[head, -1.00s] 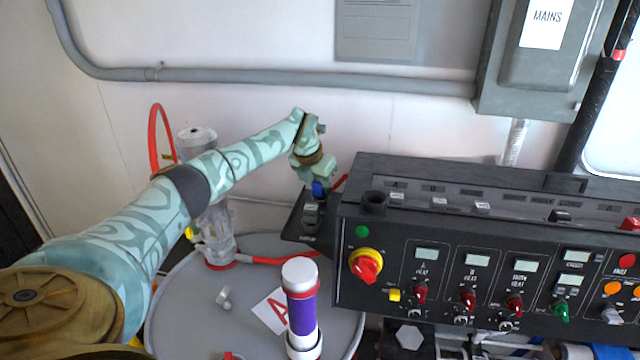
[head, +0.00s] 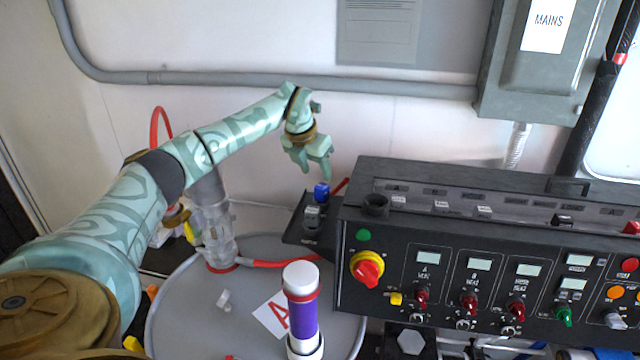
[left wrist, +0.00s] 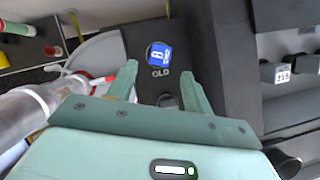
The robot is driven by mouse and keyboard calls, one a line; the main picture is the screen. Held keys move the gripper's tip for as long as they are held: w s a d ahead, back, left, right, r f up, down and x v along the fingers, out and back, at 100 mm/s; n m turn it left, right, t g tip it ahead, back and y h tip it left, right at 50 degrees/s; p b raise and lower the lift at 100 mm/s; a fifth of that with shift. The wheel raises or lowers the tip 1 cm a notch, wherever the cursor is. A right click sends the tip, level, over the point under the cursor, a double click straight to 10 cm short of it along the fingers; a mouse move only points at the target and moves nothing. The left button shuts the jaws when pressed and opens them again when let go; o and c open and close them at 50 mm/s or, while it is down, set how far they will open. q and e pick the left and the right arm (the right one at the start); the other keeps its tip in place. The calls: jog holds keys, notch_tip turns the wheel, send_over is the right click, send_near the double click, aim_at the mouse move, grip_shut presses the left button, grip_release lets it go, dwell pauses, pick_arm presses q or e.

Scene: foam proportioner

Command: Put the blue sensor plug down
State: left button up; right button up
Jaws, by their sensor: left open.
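The blue sensor plug (head: 321,190) stands on the small dark side shelf (head: 293,232) at the left end of the black control console. In the left wrist view the plug (left wrist: 158,54) shows its blue top with a white "B", beside the letters "OLD". My left gripper (head: 318,174) is open and empty, above the plug and apart from it. In the left wrist view its two fingers (left wrist: 158,85) are spread, with the plug visible beyond them. My right gripper is in neither view.
The black console (head: 470,270) with knobs and displays fills the right. A grey drum lid (head: 190,310) holds a purple-banded cylinder (head: 303,318) and a card marked "A" (head: 272,314). A clear pump-like cylinder (head: 214,232) with a red hose stands behind.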

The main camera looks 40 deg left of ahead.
pick_arm(q)
jog(key=shift+v, duration=2.25)
jog(key=shift+w+r, duration=0.1)
jog(key=shift+r, duration=0.05)
